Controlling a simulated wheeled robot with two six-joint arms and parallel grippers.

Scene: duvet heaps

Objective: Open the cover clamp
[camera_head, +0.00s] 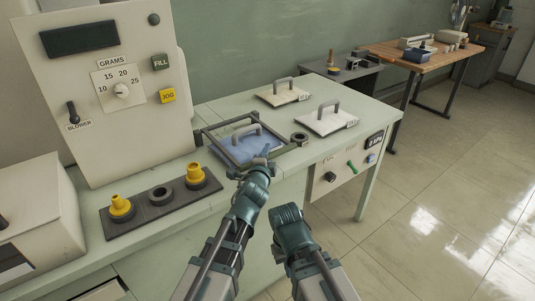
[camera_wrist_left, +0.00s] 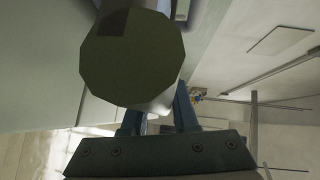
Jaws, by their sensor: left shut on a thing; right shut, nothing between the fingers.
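A dark metal frame (camera_head: 207,137) lies around a bluish pane (camera_head: 232,138) with a grey handle (camera_head: 246,131) on the table. My left gripper (camera_head: 265,160) is at the front edge of this frame. It is shut on the clamp handle, whose round, dark end (camera_wrist_left: 130,58) fills the upper middle of the left wrist view, with the two fingers (camera_wrist_left: 161,108) behind it. The clamp itself is mostly hidden by my gripper in the head view. My right gripper (camera_head: 288,217) is lower, in front of the table's edge, shut and empty; its fingertips are hidden.
Two pale plates with grey handles, one at the back (camera_head: 283,95) and one nearer (camera_head: 327,121), lie right of the frame. A dark ring (camera_head: 300,138) sits beside the frame. Yellow nozzles (camera_head: 121,207) stand on a dark strip at left. A control panel (camera_head: 110,80) rises behind.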

